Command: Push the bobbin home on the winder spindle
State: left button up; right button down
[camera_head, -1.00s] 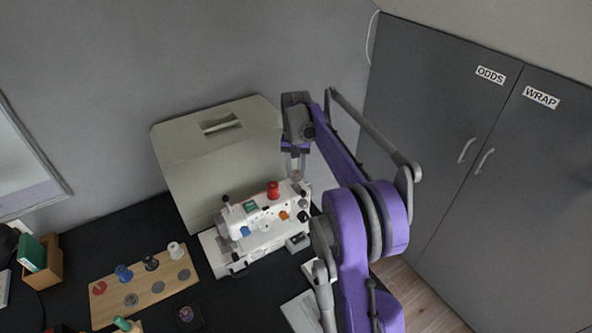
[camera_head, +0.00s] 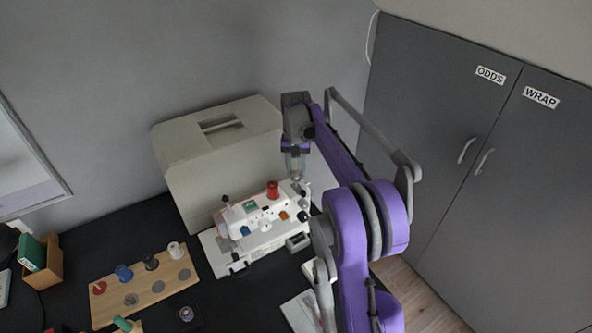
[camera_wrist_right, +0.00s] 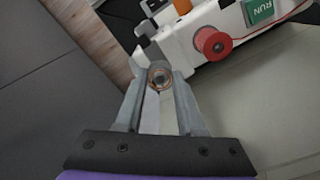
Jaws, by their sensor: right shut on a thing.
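My right gripper (camera_head: 296,176) points down beside the right end of the white sewing machine (camera_head: 262,237), in front of the beige cover. The machine also shows in the wrist view (camera_wrist_right: 187,45), beyond the fingertips. The winder spindle cannot be made out clearly; whether the bobbin touches it cannot be told. My left gripper is not in view.
A red thread spool (camera_head: 273,190) stands on the machine; a red thread runs from it in the wrist view. The beige cover (camera_head: 215,150) stands behind. A wooden board (camera_head: 150,295) with several spools lies at left. Grey cupboards (camera_head: 500,190) stand at right.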

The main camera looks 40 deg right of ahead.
aim_at(296, 178)
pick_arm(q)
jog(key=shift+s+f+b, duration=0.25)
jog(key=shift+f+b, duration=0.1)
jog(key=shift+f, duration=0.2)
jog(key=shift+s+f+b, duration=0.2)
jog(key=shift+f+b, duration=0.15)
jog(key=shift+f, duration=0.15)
pick_arm(e)
jog(key=shift+f, duration=1.7)
jog(key=shift+c, duration=2.2)
grip_release()
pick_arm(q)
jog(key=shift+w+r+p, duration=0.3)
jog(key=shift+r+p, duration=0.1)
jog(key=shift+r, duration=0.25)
pick_arm(e)
notch_tip(296, 178, up, 11)
jog(key=shift+f, duration=0.1)
